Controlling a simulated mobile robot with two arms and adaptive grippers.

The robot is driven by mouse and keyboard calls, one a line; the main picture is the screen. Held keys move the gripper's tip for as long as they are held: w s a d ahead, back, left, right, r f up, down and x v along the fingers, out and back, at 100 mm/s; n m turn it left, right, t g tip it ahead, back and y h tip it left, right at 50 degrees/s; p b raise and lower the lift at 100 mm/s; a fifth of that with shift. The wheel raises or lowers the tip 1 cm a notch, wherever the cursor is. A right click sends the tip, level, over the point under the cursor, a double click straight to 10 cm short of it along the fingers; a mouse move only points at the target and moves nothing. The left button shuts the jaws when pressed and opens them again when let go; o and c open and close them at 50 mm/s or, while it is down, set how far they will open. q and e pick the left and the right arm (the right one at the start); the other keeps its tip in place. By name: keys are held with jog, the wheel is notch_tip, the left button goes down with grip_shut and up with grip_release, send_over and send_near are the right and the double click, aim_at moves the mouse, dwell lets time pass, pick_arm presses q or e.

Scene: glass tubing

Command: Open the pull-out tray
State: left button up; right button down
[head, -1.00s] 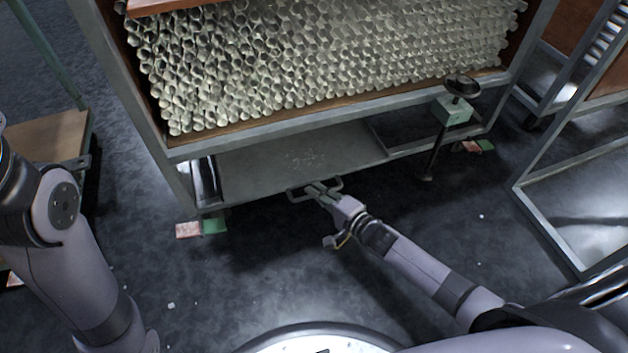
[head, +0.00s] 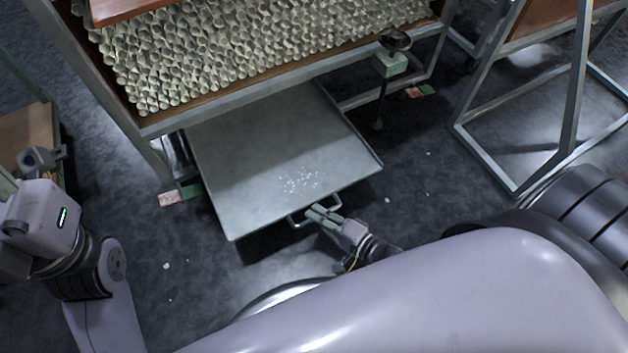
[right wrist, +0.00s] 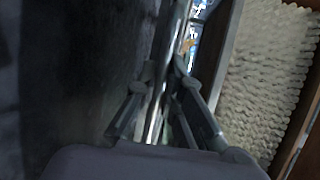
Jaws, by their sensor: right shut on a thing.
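The pull-out tray (head: 270,150) is a flat grey metal sheet under the rack of glass tubes. It extends well out from the frame towards me, with white specks near its front edge. A metal loop handle (head: 297,218) is on that front edge. My right gripper (head: 318,212) is shut on the handle. In the right wrist view a bar runs between the fingers of my right gripper (right wrist: 162,90). What seems to be my left gripper (head: 42,158) is at the far left, away from the tray; its jaws are too unclear to judge.
The rack's glass tubes (head: 240,50) lie stacked above the tray. A post with a dark round top (head: 393,62) stands at the rack's right. A grey metal frame (head: 487,158) stands further right. A brown-topped cart (head: 25,130) is at the left. Floor beside the tray is mostly clear.

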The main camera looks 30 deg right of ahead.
jog(key=shift+s+d, duration=0.1)
jog(key=shift+s, duration=0.05)
jog(key=c, duration=1.7)
grip_release()
